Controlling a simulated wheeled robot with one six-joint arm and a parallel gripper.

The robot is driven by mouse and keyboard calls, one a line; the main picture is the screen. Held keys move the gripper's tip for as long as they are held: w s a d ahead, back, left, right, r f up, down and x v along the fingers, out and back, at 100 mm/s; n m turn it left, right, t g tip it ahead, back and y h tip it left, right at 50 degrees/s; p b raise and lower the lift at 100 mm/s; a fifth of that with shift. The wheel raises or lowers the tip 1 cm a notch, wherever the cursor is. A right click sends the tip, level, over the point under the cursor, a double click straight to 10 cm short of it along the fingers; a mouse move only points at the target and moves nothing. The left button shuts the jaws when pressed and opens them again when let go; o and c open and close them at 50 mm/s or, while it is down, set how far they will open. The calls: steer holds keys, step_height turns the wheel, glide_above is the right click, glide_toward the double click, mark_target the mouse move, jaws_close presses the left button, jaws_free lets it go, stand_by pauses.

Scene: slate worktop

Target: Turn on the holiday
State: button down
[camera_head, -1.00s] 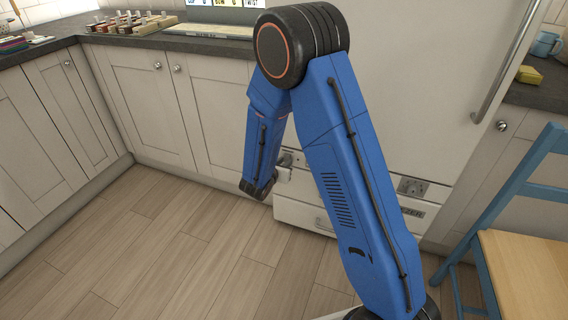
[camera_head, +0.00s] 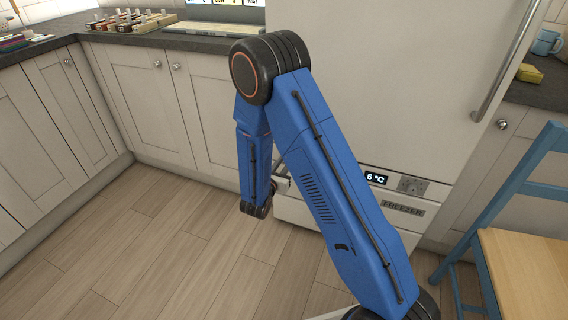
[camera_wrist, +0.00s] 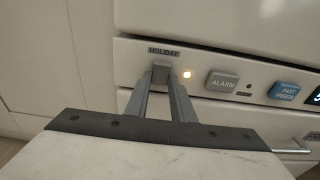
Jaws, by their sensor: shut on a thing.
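In the wrist view the fridge-freezer's control panel (camera_wrist: 225,60) fills the upper part. The HOLIDAY label (camera_wrist: 164,51) sits above a small grey HOLIDAY button (camera_wrist: 161,66). My gripper (camera_wrist: 161,78) reaches the panel there, its two grey fingers shut on the button, partly hiding it. In the head view my blue arm hides the fingertips and the button.
Right of the lamp are the grey ALARM button (camera_wrist: 222,83) and blue FAST FREEZE button (camera_wrist: 286,91). The head view shows a 5 °C display (camera_head: 376,178) above the FREEZER label (camera_head: 403,209). A blue chair (camera_head: 515,200) stands close on the right; floor at left is clear.

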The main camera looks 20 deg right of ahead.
steer(key=c, duration=1.5)
jaws_free()
steer(key=v, duration=1.7)
steer(key=shift+s+a, duration=0.15)
steer(key=shift+s, duration=0.05)
